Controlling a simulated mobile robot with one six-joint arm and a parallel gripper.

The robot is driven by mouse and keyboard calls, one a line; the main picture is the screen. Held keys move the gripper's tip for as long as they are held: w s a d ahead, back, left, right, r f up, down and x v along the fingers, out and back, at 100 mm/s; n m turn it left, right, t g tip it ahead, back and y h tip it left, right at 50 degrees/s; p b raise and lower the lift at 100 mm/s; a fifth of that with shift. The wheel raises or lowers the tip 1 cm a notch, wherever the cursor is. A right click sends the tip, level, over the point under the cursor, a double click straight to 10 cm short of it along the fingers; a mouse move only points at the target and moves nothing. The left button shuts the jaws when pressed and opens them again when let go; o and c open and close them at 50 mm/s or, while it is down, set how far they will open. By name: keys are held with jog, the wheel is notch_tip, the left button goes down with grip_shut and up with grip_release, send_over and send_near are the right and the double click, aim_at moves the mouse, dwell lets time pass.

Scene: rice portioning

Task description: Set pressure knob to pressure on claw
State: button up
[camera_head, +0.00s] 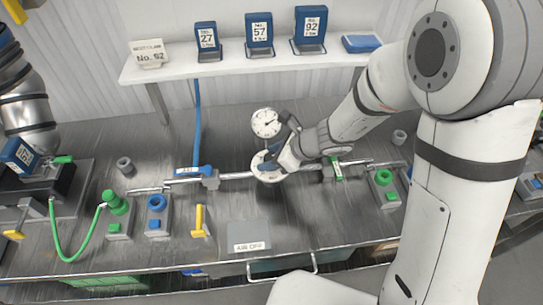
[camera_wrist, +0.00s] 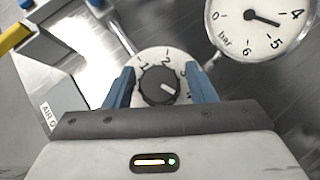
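The pressure knob (camera_wrist: 158,86) is a black round knob on a white dial plate with printed numbers. Its white pointer aims to the lower right. My gripper (camera_wrist: 160,84) has its blue fingers at either side of the knob, with gaps showing between them and it. In the head view my gripper (camera_head: 281,160) is at the white dial plate (camera_head: 266,167) and hides much of it. The pressure gauge (camera_head: 265,122) stands just behind. In the wrist view its needle points between 4 and 5 bar. A white card (camera_head: 148,54) on the shelf reads No. 62; its smaller line is unclear.
Blue tags 27 (camera_head: 207,37), 57 (camera_head: 259,31) and 92 (camera_head: 309,26) stand on the shelf. A metal arm (camera_head: 27,108) is at the left with a blue tag. Green and blue valves, a yellow lever (camera_head: 199,220) and an AIR OFF plate (camera_head: 249,235) are nearby.

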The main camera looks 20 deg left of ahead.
jog(key=c, duration=0.8)
jog(key=shift+o, duration=0.2)
jog(key=shift+o, duration=0.2)
jog(key=shift+r+n, duration=0.1)
jog(key=shift+n, duration=0.2)
jog(key=shift+w+n+g+p, duration=0.1)
jog(key=shift+n+g+p, duration=0.4)
jog(key=shift+n+g, duration=0.1)
jog(key=n+g+h+p, duration=0.1)
jog(key=n+g, duration=0.2)
jog(key=n, duration=0.1)
jog(key=n+g+h+p, duration=0.1)
jog(key=n+g, duration=0.1)
jog(key=n, duration=0.1)
jog(key=shift+a+n+g+h, duration=0.1)
jog(key=shift+n+g+h, duration=0.2)
jog(key=shift+n, duration=0.1)
jog(key=shift+n+g+h, duration=0.7)
jog(key=shift+n+h, duration=0.3)
jog(key=shift+n, duration=0.5)
